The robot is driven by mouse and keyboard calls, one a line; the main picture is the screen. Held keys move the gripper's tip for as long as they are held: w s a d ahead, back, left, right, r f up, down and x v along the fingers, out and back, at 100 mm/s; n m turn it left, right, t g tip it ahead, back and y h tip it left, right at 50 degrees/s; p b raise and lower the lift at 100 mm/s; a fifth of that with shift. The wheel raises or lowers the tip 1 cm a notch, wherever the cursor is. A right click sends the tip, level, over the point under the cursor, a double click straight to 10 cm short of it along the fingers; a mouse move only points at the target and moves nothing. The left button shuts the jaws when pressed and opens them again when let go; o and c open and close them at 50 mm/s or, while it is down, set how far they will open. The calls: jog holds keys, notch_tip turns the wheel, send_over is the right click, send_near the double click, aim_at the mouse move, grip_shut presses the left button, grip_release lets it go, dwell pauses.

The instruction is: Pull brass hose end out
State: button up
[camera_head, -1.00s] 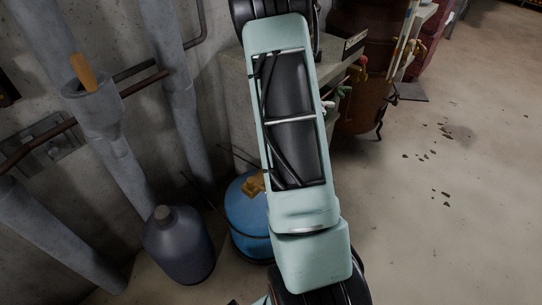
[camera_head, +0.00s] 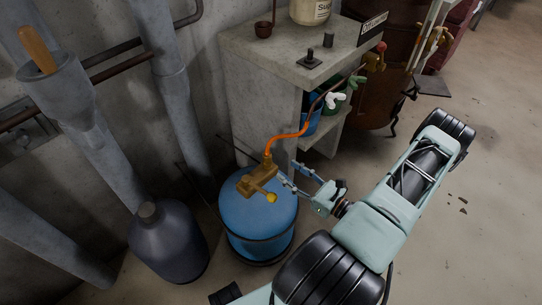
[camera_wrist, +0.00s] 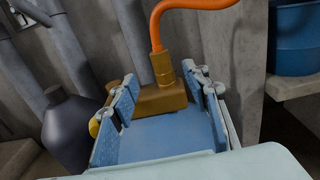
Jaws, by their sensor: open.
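The brass hose end (camera_wrist: 162,68) is the ribbed fitting at the lower end of an orange hose (camera_head: 292,136). It sits upright in the top of a brass valve block (camera_head: 256,180) on a blue tank (camera_head: 245,222). The hose end also shows small in the head view (camera_head: 267,158). My gripper (camera_head: 284,174) is open, just right of the valve block in the head view. In the wrist view the spread fingers (camera_wrist: 165,95) point toward the hose end and valve block, which lie in line with the gap. I cannot tell whether any finger touches them.
A grey gas bottle (camera_head: 168,240) stands left of the tank. A concrete bench (camera_head: 268,62) with a sign, a jar and small items stands behind. Pipes (camera_head: 75,120) line the wall at left. Open floor (camera_head: 480,150) lies at right.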

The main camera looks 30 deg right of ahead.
aim_at(270, 160)
jog(key=b+x, duration=0.2)
jog(key=x, duration=0.8)
jog(key=shift+f, duration=0.15)
jog(key=shift+w+a, duration=0.15)
jog(key=shift+w, duration=0.2)
grip_shut()
